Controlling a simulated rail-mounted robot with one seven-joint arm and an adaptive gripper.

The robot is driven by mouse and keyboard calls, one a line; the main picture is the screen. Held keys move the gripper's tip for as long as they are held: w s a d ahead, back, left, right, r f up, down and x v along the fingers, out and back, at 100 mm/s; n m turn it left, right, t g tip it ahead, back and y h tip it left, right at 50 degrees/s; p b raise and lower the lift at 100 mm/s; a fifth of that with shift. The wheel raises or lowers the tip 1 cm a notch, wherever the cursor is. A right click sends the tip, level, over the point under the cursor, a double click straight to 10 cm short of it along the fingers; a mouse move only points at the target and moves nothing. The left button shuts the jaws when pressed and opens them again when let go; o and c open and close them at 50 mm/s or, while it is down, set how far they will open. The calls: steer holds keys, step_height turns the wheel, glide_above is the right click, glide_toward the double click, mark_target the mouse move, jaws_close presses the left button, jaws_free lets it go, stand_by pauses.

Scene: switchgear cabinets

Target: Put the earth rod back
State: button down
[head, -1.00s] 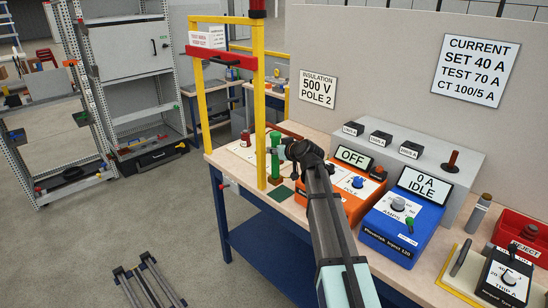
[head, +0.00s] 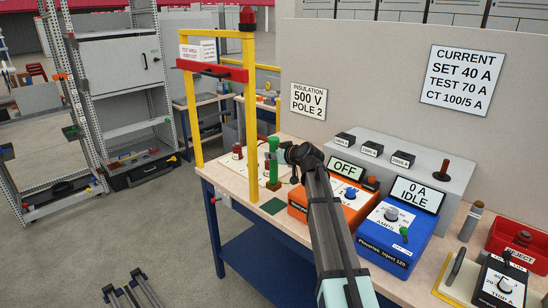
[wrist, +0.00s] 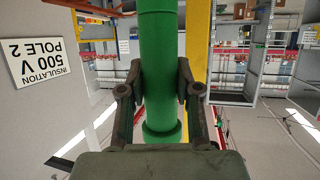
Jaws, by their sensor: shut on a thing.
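The green earth rod (head: 273,144) stands about upright at the left end of the bench, beside the yellow frame. My gripper (head: 288,152) reaches it from the right and is shut on it. In the wrist view the thick green rod (wrist: 160,45) runs between both fingers of my gripper (wrist: 158,88), with a wider green collar (wrist: 163,133) on it. The rod's lower end is close to the bench top in the head view; I cannot tell whether it touches or sits in a holder.
The yellow frame (head: 251,120) with a red crossbar (head: 212,69) stands close left of the rod. An orange tester (head: 318,203) and a blue injection set (head: 393,231) stand to the right. A dark green patch (head: 272,205) lies at the bench's front edge.

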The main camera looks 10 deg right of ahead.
mark_target(276, 175)
steer(key=shift+f+b, duration=2.05)
steer(key=shift+f, duration=0.2)
steer(key=shift+f+b, duration=2.15)
steer(key=shift+b, duration=0.3)
steer(key=c, duration=0.7)
jaws_free()
steer(key=shift+s, duration=0.1)
